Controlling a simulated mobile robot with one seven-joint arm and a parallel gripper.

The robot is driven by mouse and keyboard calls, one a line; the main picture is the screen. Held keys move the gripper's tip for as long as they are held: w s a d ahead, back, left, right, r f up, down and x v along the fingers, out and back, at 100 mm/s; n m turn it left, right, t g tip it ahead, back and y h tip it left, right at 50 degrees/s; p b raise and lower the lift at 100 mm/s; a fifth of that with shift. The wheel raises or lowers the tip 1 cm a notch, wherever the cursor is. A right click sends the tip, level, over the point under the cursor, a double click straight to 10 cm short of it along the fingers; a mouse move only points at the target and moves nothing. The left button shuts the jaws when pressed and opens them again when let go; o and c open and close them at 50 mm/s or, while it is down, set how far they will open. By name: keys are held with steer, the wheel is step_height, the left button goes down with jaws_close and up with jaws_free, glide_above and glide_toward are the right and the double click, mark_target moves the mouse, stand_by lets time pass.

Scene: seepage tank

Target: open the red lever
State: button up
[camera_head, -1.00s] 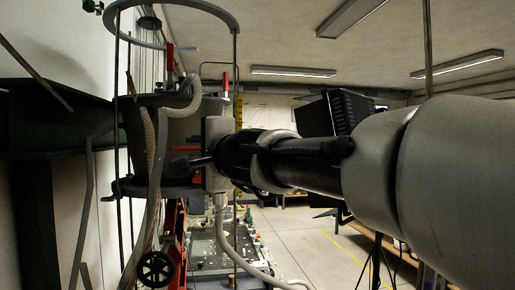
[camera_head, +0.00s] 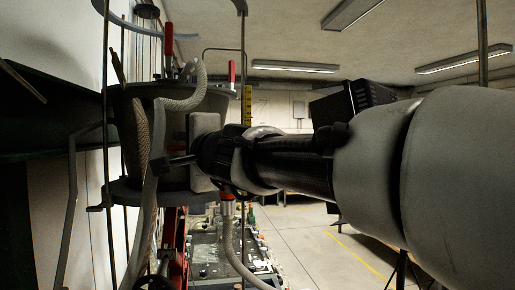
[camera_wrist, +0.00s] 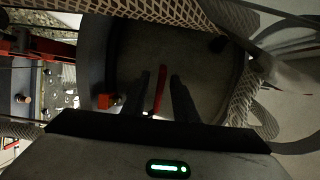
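A narrow red lever (camera_wrist: 160,90) shows in the wrist view between the two dark fingers of my gripper (camera_wrist: 164,78). The fingers are apart, and I cannot tell whether either one touches the lever. In the head view, one red lever (camera_head: 168,40) stands upright above the grey tank (camera_head: 145,110), and another (camera_head: 231,70) stands upright to its right.
A braided hose (camera_head: 185,98) curves over the tank front, and mesh hoses (camera_wrist: 245,95) pass close beside the gripper. An orange-red fitting (camera_wrist: 106,100) sits left of the fingers. Thin vertical rods surround the tank. A cluttered bench (camera_head: 225,255) stands below; open floor lies right.

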steer(key=shift+c, duration=0.6)
jaws_close()
stand_by(0.8)
